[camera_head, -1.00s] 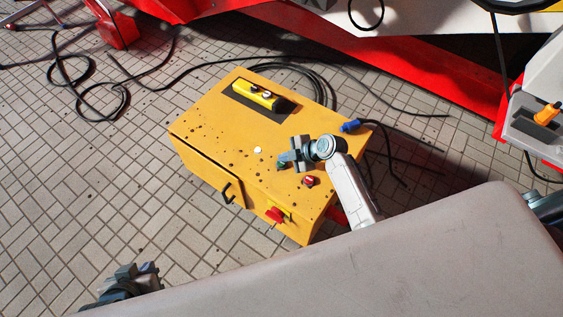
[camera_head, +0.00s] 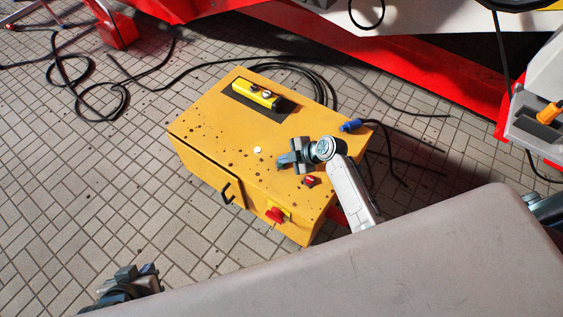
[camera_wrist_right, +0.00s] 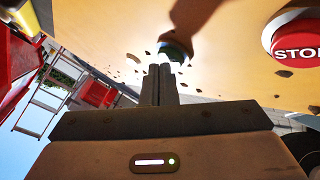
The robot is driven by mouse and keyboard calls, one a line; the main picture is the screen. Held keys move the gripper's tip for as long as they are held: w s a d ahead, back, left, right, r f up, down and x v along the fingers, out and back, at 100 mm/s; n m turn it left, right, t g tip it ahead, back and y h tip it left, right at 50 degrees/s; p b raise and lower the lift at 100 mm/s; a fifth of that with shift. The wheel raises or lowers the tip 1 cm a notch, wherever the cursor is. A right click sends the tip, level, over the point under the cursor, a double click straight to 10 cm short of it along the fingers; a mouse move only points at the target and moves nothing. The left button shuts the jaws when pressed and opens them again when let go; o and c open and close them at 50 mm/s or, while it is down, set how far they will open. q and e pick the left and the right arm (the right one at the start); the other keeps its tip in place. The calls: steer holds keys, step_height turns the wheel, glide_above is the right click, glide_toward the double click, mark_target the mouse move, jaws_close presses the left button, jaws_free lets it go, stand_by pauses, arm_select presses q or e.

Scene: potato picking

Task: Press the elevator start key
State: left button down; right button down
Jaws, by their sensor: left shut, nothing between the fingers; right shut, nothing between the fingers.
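The yellow control box (camera_head: 215,150) stands on the tiled floor in the head view. My right gripper (camera_head: 281,161) is shut and empty over its top face. In the right wrist view the shut fingertips (camera_wrist_right: 160,70) are right at a round dark green button (camera_wrist_right: 175,49), partly in shadow; I cannot tell whether they touch. The gripper covers this button in the head view. A red STOP button (camera_wrist_right: 296,38) is to its right in the wrist view and shows in the head view (camera_head: 311,181). My left gripper (camera_head: 140,270) is shut and empty at lower left, away from the box.
A yellow pendant (camera_head: 256,95) lies on the box's dark pad, with a white round button (camera_head: 257,150) nearer. A red switch (camera_head: 275,215) and black handle (camera_head: 227,193) are on the front. Black cables (camera_head: 70,75) lie on the floor; red machinery (camera_head: 400,75) stands behind.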

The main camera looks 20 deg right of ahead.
steer(key=shift+f, duration=0.2)
steer(key=shift+r, duration=0.2)
steer(key=shift+r+p, duration=0.5)
steer(key=shift+r, duration=0.2)
steer(key=shift+r, duration=0.1)
step_height(320, 180, up, 5)
steer(key=p, duration=0.4)
stand_by(0.4)
stand_by(0.5)
